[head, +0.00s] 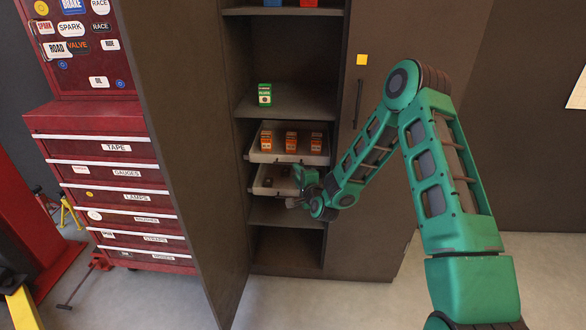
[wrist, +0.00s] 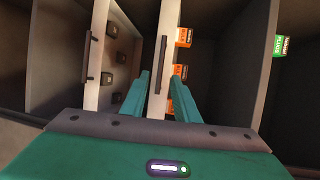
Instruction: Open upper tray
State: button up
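The upper tray (head: 262,156), pale with several orange boxes in it, sits inside the open cabinet. In the wrist view its pale front (wrist: 169,45) carries a dark bar handle (wrist: 160,62). The lower tray (head: 262,190) is below it, holding small dark items; its front (wrist: 97,50) and handle (wrist: 88,55) show left in the wrist view. My gripper (wrist: 160,78) is open, its two green fingers on either side of the upper tray's handle. Whether they touch it cannot be told. In the head view my gripper (head: 306,182) is at the trays' right and hides part of the lower tray.
The cabinet's open left door (head: 185,130) stands out toward me; the right door (head: 375,200) is beside my arm. A green box (head: 265,94) stands on the shelf above the trays. A red tool chest (head: 115,185) is at left.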

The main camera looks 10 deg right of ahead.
jog(key=w+f, duration=0.1)
jog(key=w, duration=0.6)
jog(key=shift+w+a+f, duration=0.2)
jog(key=shift+a, duration=0.25)
